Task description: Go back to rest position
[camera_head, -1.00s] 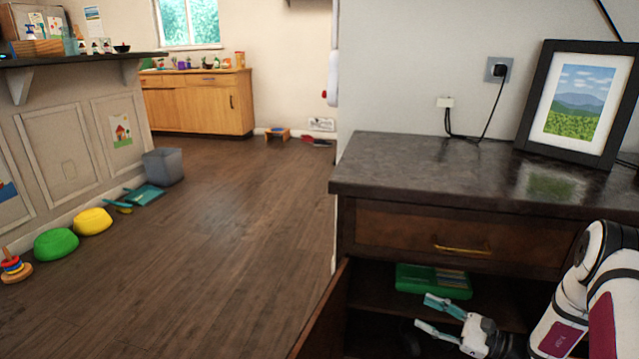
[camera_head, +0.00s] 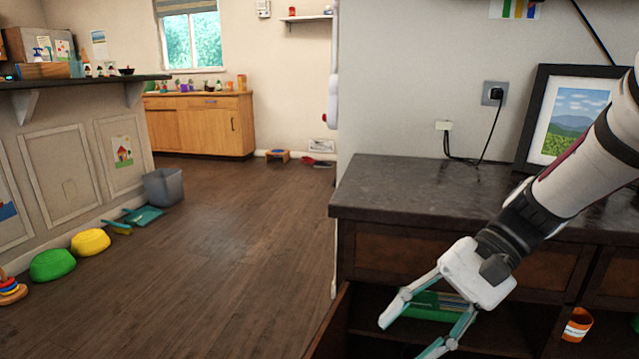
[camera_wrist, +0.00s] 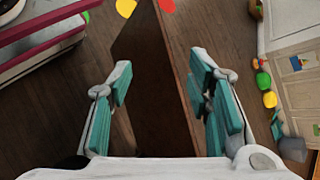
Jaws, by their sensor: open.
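My gripper (camera_head: 420,330) is open and empty, in front of the dark cabinet (camera_head: 400,240) in the head view. Its teal-padded fingers point down and to the left. In the wrist view my gripper (camera_wrist: 165,105) shows its fingers spread wide, with the brown open cabinet door (camera_wrist: 178,85) and the floor between and beyond them. A green box (camera_head: 425,305) with thin items in it sits inside the cabinet, partly hidden behind the fingers.
The dark countertop (camera_head: 400,185) bears a framed picture (camera_head: 570,120). An orange container (camera_head: 577,324) shows inside the cabinet at right.

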